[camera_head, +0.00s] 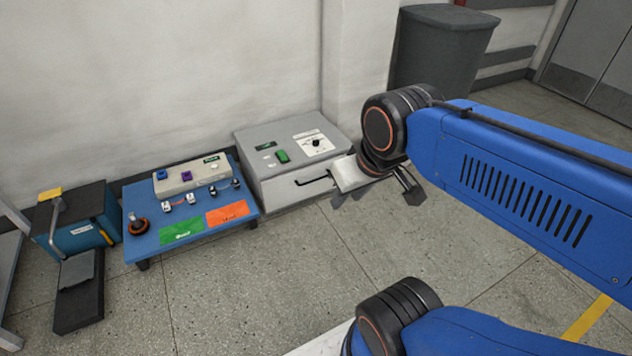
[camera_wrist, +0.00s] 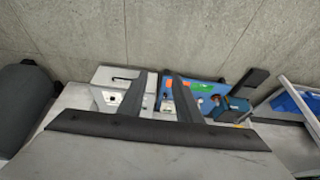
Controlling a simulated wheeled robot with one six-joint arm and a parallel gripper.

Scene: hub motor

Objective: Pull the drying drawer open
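The grey drying box (camera_head: 285,145) stands on the floor by the wall, with a green switch and a dial on its sloped top. Its drawer front (camera_head: 287,191) looks flush with the box, so the drawer appears shut. A black bar handle (camera_head: 313,181) runs across the drawer front. My gripper (camera_head: 377,197) is to the right of the handle, apart from it, with its fingers spread. In the wrist view my gripper (camera_wrist: 166,76) shows two dark fingers with a gap between them and nothing held. The handle (camera_wrist: 125,79) shows there to the left of the fingers.
A blue bench (camera_head: 150,238) with green and orange pads stands left of the box. A teal box (camera_head: 85,238) with a lever is farther left. A dark bin (camera_head: 440,50) stands behind my arm. The floor before the drawer is clear.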

